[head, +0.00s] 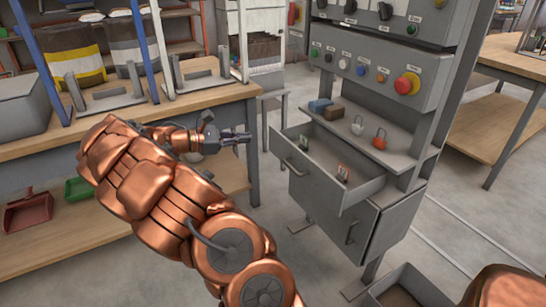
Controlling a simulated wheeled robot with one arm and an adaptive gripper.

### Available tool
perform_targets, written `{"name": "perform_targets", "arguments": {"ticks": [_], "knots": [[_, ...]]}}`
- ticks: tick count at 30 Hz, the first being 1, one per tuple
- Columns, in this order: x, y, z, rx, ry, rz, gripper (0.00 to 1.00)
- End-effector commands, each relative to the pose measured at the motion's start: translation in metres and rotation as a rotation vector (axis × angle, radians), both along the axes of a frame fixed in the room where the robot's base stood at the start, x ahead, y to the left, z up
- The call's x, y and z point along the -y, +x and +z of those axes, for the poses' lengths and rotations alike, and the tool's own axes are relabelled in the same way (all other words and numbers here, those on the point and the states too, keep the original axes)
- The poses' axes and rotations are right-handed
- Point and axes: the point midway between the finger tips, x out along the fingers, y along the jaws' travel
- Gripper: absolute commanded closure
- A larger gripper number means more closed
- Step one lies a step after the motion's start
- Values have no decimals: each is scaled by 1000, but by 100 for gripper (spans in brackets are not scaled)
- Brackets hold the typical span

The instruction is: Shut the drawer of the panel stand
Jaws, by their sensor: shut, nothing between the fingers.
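The panel stand (405,125) is a grey metal cabinet to the right of centre, with control panels above and a shelf below them. Its drawer (315,188) is pulled out toward the left front, and its inside shows. A bar handle (292,168) is on the drawer's front. Small items with green and red parts (342,173) lie inside the drawer. My gripper (246,137) is shut and empty, in the air to the left of the drawer and apart from it. My copper arm reaches in from the lower middle.
A wooden workbench (200,92) with upright frames stands at the left. Padlocks (379,140) and small boxes sit on the stand's shelf. A closed cabinet door (335,226) is below the drawer. An open grey bin (408,275) is on the floor in front.

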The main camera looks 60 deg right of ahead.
Motion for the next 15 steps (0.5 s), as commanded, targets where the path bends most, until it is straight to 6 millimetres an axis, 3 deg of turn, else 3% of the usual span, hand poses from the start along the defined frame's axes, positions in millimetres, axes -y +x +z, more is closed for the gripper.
{"name": "perform_targets", "arguments": {"ticks": [1, 9, 15], "knots": [[10, 9, -27, -47, 2, 19, 100], [46, 51, -100, -258, 15, 115, 100], [56, 68, -129, -327, 25, 156, 100]]}}
